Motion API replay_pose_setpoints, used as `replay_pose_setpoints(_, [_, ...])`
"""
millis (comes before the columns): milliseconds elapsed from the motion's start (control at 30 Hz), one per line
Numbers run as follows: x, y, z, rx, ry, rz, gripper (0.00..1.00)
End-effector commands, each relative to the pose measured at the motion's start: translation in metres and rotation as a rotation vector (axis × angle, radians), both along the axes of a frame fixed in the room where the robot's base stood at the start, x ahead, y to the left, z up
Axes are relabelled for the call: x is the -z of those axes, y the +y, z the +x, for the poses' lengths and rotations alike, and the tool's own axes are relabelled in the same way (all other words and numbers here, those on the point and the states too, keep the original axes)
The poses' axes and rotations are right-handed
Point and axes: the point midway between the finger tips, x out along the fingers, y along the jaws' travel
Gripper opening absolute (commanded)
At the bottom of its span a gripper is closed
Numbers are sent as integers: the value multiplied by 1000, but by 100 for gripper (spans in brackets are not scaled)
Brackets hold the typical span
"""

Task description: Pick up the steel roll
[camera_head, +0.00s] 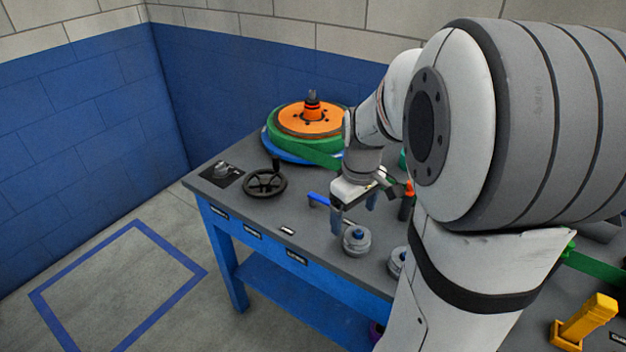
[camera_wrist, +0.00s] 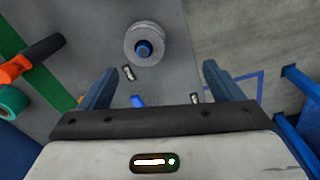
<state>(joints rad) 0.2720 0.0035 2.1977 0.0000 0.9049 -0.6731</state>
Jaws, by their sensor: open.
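A grey steel roll (camera_head: 356,250) with a blue centre lies flat on the grey tabletop near the table's front edge. It also shows in the wrist view (camera_wrist: 145,32) at top centre, ahead of the fingertips and nearer the left finger. A second, similar grey roll (camera_head: 395,262) is to its right in the head view, partly hidden by my arm. My gripper (camera_head: 353,213) is open and empty above the table, just behind the first roll in the head view. Its two blue fingers point forward in the wrist view (camera_wrist: 160,66), apart from the roll.
A blue-handled item (camera_head: 318,199) lies left of my gripper. A black handwheel (camera_head: 265,182) and a large green and orange reel (camera_head: 310,120) stand further back. An orange-handled tool (camera_wrist: 35,60) is at left in the wrist view. Open floor lies beyond the front edge.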

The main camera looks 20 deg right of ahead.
Motion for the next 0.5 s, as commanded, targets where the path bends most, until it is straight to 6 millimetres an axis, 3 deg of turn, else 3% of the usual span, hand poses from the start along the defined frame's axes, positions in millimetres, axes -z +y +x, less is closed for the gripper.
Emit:
replay_pose_setpoints(33, [12, -9, 6, -19, 16, 3, 86])
replay_pose_setpoints(167, [23, -21, 13, -60, 33, 8, 86])
replay_pose_setpoints(500, [59, -24, 13, -70, 38, 10, 86])
